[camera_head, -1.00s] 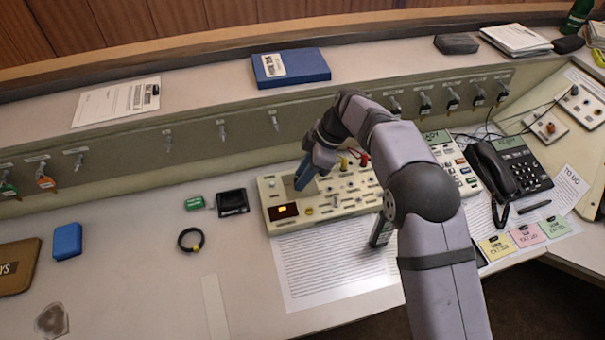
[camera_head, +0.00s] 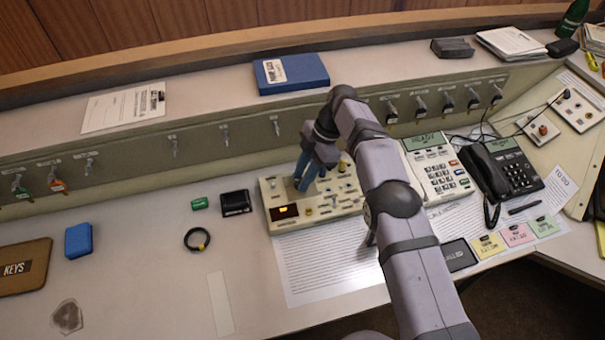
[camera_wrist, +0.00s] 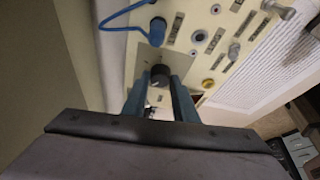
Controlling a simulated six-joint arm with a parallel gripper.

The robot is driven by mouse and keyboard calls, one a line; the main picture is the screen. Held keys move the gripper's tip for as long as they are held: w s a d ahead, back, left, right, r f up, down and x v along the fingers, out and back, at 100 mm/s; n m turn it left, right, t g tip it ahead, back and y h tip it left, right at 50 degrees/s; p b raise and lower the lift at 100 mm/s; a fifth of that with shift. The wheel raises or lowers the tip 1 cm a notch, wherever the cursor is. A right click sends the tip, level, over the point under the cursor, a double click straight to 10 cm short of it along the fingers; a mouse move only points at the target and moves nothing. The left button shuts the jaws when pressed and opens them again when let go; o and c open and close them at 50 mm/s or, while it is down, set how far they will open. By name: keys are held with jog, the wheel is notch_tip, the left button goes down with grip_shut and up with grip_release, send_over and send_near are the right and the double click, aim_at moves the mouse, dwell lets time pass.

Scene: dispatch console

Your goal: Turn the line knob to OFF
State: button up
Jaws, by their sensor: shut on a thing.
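The line knob (camera_wrist: 159,75) is a dark round knob on a pale square plate of the console panel, seen in the wrist view. My gripper (camera_wrist: 160,88) has its two blue fingers on either side of it and is shut on it. In the head view my gripper (camera_head: 303,184) points down at the upper left part of the cream control panel (camera_head: 283,218). There the fingers and wrist hide the knob. The knob's markings and where it points cannot be read.
Other knobs and a blue cable (camera_wrist: 122,14) lie close by in the wrist view. A phone (camera_head: 502,172) stands to the right.

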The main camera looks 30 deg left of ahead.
jog(key=shift+d, duration=0.1)
dwell(0.3)
jog(key=o, duration=1)
jog(key=shift+o, duration=0.2)
jog(key=shift+r, duration=0.6)
notch_tip(320, 180, up, 7)
jog(key=p, duration=0.2)
jog(key=shift+f+p, duration=0.15)
jog(key=shift+p, duration=0.25)
jog(key=shift+r+p, duration=1.05)
